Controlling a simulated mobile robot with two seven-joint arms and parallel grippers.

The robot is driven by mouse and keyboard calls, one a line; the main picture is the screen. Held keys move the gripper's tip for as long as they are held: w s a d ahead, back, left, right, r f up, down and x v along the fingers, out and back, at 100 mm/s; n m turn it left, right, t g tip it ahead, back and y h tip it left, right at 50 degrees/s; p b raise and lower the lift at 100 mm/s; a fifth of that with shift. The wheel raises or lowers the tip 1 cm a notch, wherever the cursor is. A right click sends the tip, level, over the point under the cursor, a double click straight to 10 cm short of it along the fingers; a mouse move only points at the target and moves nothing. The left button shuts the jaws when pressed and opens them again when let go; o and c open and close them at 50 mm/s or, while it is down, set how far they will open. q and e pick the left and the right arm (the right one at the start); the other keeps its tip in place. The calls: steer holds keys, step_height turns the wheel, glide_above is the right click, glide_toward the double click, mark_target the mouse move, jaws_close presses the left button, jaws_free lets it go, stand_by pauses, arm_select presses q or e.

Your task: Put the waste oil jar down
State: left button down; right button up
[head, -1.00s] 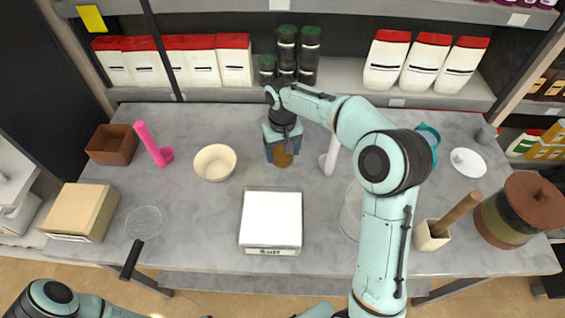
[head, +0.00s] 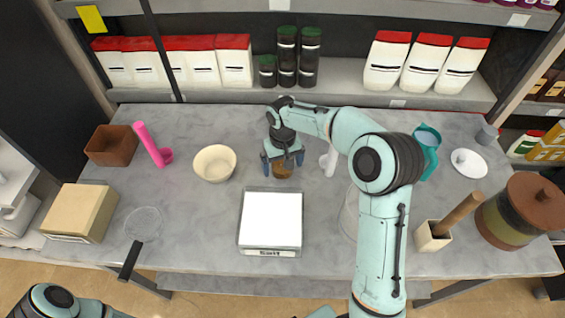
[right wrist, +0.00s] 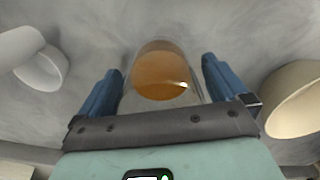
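The waste oil jar (head: 283,171) is a small clear glass with orange-brown oil, standing upright on the grey table just behind the white scale. In the right wrist view the jar (right wrist: 160,78) sits between the two blue fingers, with a small gap visible on each side. My right gripper (head: 283,159) is open around the jar's far side and hides part of it in the head view.
The white scale (head: 271,219) is close in front of the jar. A pink tool (head: 148,143) and brown box (head: 112,146) stand farther left. A teal jug (head: 428,150) is at right.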

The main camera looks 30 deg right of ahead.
steer(key=shift+r, duration=0.2)
steer(key=r+m+h, duration=0.1)
steer(key=r+m, duration=0.2)
steer(key=r, duration=0.1)
steer(key=s+a+r+m+t+h, duration=0.1)
steer(key=r+m, duration=0.2)
steer(key=r, duration=0.2)
steer(key=s+a+r+m+t+b, duration=0.1)
steer(key=r+m, duration=0.1)
steer(key=r, duration=0.2)
steer(key=shift+a+r+m+h, duration=0.2)
steer(key=shift+r+m+h, duration=0.05)
steer(key=shift+m+h, duration=0.15)
steer(key=shift+x, duration=6.65)
arm_select(q)
steer(key=shift+s+f, duration=0.65)
steer(key=shift+f, duration=0.2)
arm_select(e)
steer(key=shift+w+a, duration=0.15)
steer(key=c, duration=1.2)
